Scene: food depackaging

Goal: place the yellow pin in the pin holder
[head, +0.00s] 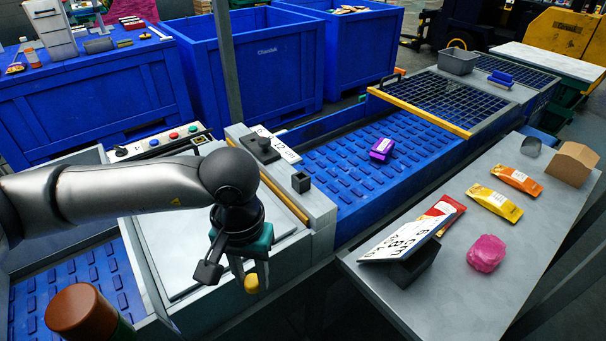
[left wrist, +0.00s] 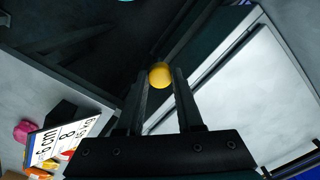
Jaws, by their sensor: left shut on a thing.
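The yellow pin (head: 250,284) shows as a rounded yellow end between the fingertips of my left gripper (head: 251,271). The gripper is shut on it and points down over the front of the machine. In the left wrist view the pin's yellow ball (left wrist: 160,75) sits between the two dark fingers (left wrist: 161,90); the rest of the pin is hidden. A small dark square block (head: 301,182), which looks like the pin holder, stands on the grey machine edge, beyond and right of the gripper. It is apart from the pin. My right gripper is not in view.
A grey table (head: 440,290) at the right bears a tilted sign (head: 408,238), a pink lump (head: 486,253) and orange packets (head: 494,203). A purple package (head: 382,149) lies on the blue conveyor (head: 350,185). A black lever device (head: 260,147) stands near the small block.

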